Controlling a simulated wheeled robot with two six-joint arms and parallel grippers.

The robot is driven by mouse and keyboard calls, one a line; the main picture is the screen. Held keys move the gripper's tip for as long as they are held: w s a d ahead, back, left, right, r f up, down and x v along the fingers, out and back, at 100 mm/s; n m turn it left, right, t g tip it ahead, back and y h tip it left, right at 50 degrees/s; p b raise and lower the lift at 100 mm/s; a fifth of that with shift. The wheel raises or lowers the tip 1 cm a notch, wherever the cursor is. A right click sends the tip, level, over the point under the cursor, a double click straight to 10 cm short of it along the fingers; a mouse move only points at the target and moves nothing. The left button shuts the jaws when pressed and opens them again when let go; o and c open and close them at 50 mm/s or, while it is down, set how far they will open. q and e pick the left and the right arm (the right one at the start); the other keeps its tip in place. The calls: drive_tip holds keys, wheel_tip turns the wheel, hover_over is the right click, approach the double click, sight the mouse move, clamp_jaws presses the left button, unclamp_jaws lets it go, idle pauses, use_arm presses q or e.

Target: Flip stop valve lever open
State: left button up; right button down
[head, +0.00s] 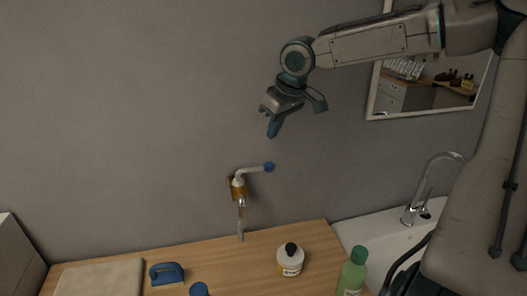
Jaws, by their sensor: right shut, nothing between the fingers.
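The stop valve (238,188) is mounted on the grey wall above the wooden counter. It has a brass-coloured body and a pipe running down. My left gripper does not show.
The wooden counter (215,260) holds a white bottle with a black cap (290,262), a green bottle (352,275), a blue-handled item (167,273) and a beige cloth (100,279). A sink tap (428,190) stands at right. A mirror (372,100) hangs behind my arm. The wall around the valve is clear.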

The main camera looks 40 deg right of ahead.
drive_tip(key=p+x, duration=0.2)
drive_tip(key=x, duration=0.8)
drive_tip(key=shift+w, duration=0.25)
drive_tip(key=shift+f, duration=0.1)
drive_tip(key=shift+s+m, duration=0.2)
drive_tip(key=shift+m, duration=0.1)
